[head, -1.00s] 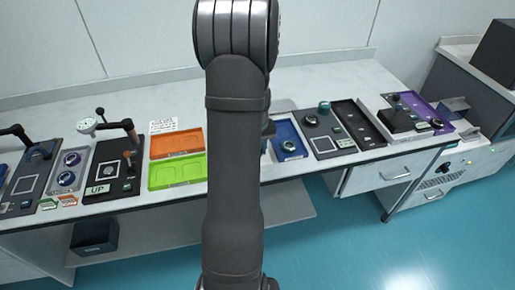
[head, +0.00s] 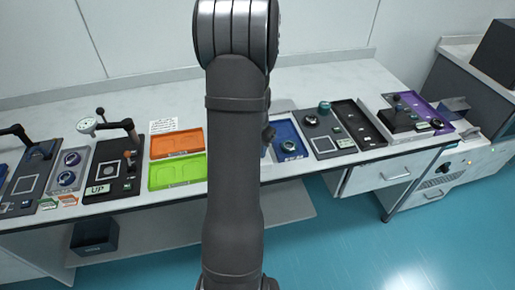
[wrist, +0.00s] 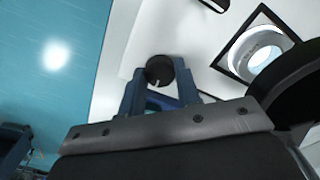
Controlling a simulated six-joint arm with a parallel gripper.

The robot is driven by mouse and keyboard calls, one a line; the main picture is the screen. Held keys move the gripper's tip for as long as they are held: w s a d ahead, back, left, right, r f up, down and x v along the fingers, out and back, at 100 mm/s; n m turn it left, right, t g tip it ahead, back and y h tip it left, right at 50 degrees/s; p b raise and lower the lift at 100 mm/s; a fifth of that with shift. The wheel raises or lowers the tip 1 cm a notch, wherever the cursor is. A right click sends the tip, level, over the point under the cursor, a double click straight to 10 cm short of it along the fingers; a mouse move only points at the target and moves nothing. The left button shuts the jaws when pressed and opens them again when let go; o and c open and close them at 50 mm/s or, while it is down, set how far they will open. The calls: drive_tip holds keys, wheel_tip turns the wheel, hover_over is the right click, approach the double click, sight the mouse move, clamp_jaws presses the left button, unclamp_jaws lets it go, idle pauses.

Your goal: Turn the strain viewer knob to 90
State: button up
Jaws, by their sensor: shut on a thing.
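In the wrist view a round black knob (wrist: 158,67) with a short white mark on its lower edge sits on a pale panel (wrist: 205,50). I take it for the strain viewer knob. The blue fingers of my gripper (wrist: 160,78) are on its left and right sides, shut on it. The mark points down and slightly left in this view. I cannot read any scale or number around the knob. In the head view my arm hides the gripper and the knob.
A black-framed square with a pale ring (wrist: 262,58) lies right of the knob. In the head view the bench holds an orange tray (head: 176,142), a green tray (head: 178,171), a blue tray (head: 290,140) and a purple tray (head: 428,108). Blue floor lies in front.

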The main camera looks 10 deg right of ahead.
drive_tip(key=shift+m, duration=0.6)
drive_tip(key=o, duration=1)
drive_tip(key=shift+c, duration=0.2)
wheel_tip(320, 180, up, 18)
drive_tip(key=shift+f, duration=0.25)
drive_tip(key=shift+f, duration=0.15)
wheel_tip(320, 180, down, 17)
drive_tip(key=shift+f, duration=0.15)
idle(0.3)
